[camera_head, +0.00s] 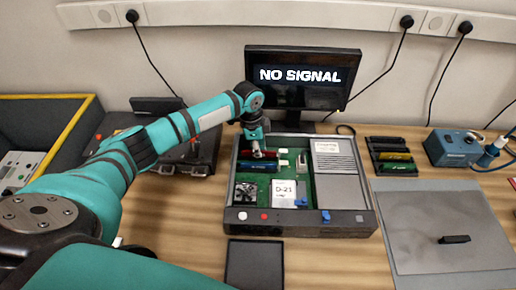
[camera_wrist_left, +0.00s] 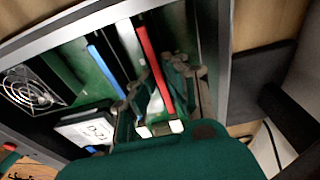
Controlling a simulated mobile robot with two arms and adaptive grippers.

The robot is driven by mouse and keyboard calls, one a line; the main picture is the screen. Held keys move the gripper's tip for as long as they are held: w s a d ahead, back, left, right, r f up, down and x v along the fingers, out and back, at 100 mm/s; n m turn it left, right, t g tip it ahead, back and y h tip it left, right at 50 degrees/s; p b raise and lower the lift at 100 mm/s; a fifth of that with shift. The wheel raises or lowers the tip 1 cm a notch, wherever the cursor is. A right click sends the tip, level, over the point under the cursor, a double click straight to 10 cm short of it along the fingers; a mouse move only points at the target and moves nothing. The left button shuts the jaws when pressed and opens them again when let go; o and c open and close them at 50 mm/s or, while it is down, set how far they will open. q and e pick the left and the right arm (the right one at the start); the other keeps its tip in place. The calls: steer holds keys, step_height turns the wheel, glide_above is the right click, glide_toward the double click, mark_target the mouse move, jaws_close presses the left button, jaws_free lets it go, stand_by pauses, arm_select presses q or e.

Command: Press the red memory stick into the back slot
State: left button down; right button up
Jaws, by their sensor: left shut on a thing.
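The red memory stick (camera_head: 243,155) lies lengthwise at the back of the open computer case (camera_head: 300,229), behind a blue stick (camera_head: 258,169). In the left wrist view the red stick (camera_wrist_left: 152,68) runs between my fingers, parallel to the blue stick (camera_wrist_left: 103,68). My left gripper (camera_head: 257,152) is shut on the red stick, with its fingers (camera_wrist_left: 160,85) on either side. A white end latch (camera_wrist_left: 177,126) is just past the stick's end. The back slot is hidden under the stick; I cannot tell how deep it sits. My right gripper is not in view.
A fan (camera_head: 245,193) and a white D-21 block (camera_head: 284,193) fill the case front. A monitor (camera_head: 303,97) reading NO SIGNAL stands behind. A rack of sticks (camera_head: 391,157) and a grey panel (camera_head: 440,220) lie right. A dark tray (camera_head: 254,263) is in front.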

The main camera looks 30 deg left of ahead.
arm_select(q)
steer(key=shift+f, duration=0.15)
steer(key=c, duration=1.4)
jaws_free()
steer(key=shift+s, duration=0.1)
steer(key=shift+o, duration=0.3)
steer(key=shift+o, duration=1.3)
steer(key=shift+w, duration=0.2)
steer(key=shift+s+r+p, duration=0.15)
steer(key=shift+r+p, duration=3.9)
steer(key=shift+p, duration=0.05)
